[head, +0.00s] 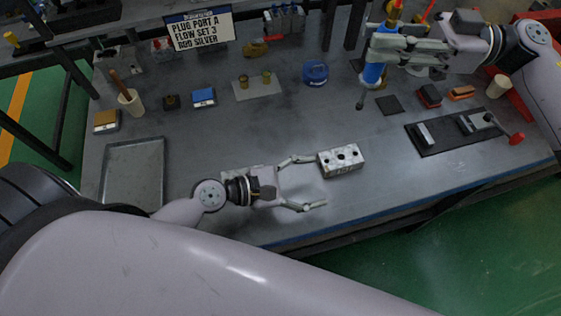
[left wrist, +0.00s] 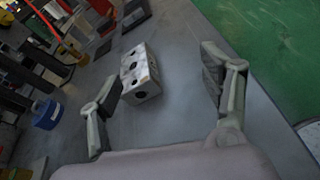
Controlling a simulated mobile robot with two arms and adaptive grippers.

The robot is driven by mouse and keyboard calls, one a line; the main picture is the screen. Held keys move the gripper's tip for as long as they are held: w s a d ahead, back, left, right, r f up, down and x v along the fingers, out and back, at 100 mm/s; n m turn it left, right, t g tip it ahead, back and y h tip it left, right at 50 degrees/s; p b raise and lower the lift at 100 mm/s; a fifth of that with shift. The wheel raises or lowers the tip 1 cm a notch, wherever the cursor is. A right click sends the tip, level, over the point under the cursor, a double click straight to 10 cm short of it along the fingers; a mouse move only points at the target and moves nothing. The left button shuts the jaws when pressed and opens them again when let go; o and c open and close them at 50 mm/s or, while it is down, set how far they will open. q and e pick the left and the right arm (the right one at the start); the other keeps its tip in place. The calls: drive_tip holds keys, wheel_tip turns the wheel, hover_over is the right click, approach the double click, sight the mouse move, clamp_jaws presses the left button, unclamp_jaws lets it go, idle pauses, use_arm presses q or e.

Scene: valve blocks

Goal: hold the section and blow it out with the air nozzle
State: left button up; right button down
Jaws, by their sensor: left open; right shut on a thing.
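The section, a pale metal block with dark round holes (head: 341,161), sits on the grey bench near its front edge. My left gripper (head: 312,181) is open, with its fingertips just to the left of the block. In the left wrist view the block (left wrist: 141,75) lies beyond and between the spread fingers (left wrist: 160,82), closer to the left one; nothing is gripped. My right gripper (head: 378,50) is shut on the air nozzle (head: 372,75), a blue-bodied tool with a dark tip pointing down, above the back right of the bench. The fingers partly hide the nozzle.
An empty grey tray (head: 134,175) lies at the left. A black mat (head: 455,137) with metal parts and a red-ended lever lies at the right. A blue round container (head: 315,73), a sign (head: 200,29) and a cup (head: 131,102) stand farther back. The bench around the block is clear.

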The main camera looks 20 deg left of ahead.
sight(321, 162)
use_arm(q)
drive_tip(key=a+n, duration=0.1)
drive_tip(key=a, duration=0.1)
drive_tip(key=w+a+n, duration=0.1)
drive_tip(key=a, duration=0.2)
drive_tip(key=a+n+y, duration=0.1)
drive_tip(key=a, duration=0.1)
drive_tip(key=shift+w+a+r+n, duration=0.15)
drive_tip(key=shift+w+r+n, duration=0.05)
drive_tip(key=shift+w+n, duration=0.2)
use_arm(e)
drive_tip(key=shift+a, duration=0.1)
use_arm(q)
drive_tip(key=shift+g, duration=0.3)
drive_tip(key=x, duration=1.1)
drive_tip(key=shift+w+d+f, duration=0.2)
drive_tip(key=shift+d+f, duration=0.05)
drive_tip(key=shift+c, duration=0.2)
drive_tip(key=c, duration=1.6)
drive_tip(key=shift+c, duration=0.2)
use_arm(e)
wheel_tip(321, 162, down, 11)
drive_tip(key=m+t, duration=0.2)
drive_tip(key=t, duration=0.2)
drive_tip(key=m+t+y, duration=0.1)
drive_tip(key=m+t, duration=0.2)
drive_tip(key=t, duration=0.1)
drive_tip(key=shift+f+m+t, duration=0.5)
drive_tip(key=shift+f+t, duration=0.1)
drive_tip(key=shift+f, duration=2.35)
